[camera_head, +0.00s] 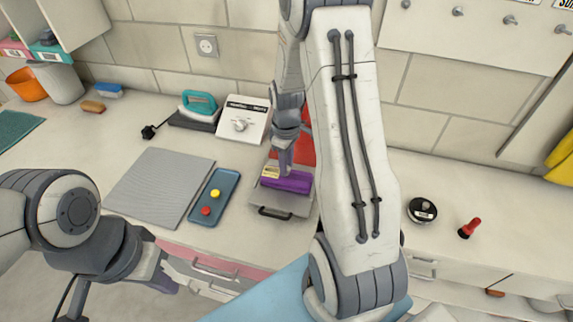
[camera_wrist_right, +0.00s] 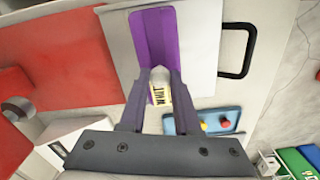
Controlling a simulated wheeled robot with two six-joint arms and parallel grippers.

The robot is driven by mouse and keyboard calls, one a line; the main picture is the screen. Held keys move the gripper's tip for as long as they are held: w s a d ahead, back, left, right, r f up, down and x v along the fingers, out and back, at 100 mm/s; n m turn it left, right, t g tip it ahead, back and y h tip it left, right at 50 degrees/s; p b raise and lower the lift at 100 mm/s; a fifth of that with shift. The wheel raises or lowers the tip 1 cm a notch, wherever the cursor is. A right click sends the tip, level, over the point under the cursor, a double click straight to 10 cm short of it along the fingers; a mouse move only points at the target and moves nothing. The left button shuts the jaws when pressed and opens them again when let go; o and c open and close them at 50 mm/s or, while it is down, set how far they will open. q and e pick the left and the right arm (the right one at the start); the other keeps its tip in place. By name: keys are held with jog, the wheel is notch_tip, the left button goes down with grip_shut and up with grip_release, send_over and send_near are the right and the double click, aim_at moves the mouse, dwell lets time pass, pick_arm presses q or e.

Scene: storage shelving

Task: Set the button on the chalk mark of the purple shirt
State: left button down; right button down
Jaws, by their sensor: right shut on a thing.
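No chalk mark is visible. A yellow button (camera_head: 215,193) and a red button (camera_head: 206,211) lie apart in a blue tray (camera_head: 226,184). My left gripper (camera_head: 160,278) hangs at lower left, its fingers unclear.
A grey mat (camera_head: 150,183) lies left of the tray. A teal iron (camera_head: 199,104) and a white dial box (camera_head: 243,120) stand behind. A round black tin (camera_head: 422,211) and a red-topped item (camera_head: 469,228) are at right. My right arm hides the counter's middle.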

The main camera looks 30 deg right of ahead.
jog(key=shift+f, duration=0.7)
jog(key=shift+f, duration=0.25)
jog(key=c, duration=0.6)
grip_release()
jog(key=shift+r, duration=0.1)
